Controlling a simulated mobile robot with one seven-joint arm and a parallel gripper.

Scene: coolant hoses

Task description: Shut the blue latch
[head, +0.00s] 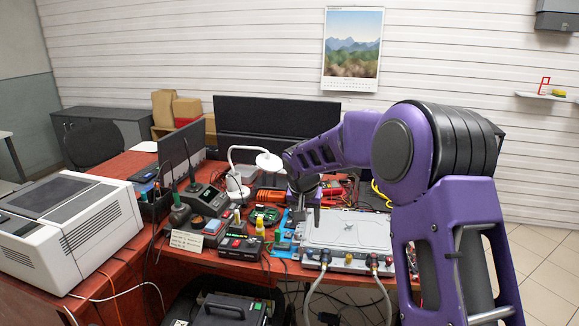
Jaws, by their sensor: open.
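A flat silver-grey metal unit (352,233) lies on the red bench. Two hose couplings are on its front edge: the left coupling (325,257) looks bluish and the right coupling (373,262) has a reddish part. A pale hose hangs down from each. The blue latch is too small here to tell apart from the left coupling, and I cannot tell its position. My gripper (312,214) points down over the unit's back left corner, behind the left coupling and apart from it. It is open and I see nothing in it.
A white lamp (245,165), a blue mat (284,238), bench instruments and small bottles crowd the bench left of the unit. A large white printer-like machine (75,228) stands at the far left. Cables hang over the front edge. My arm covers the unit's right side.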

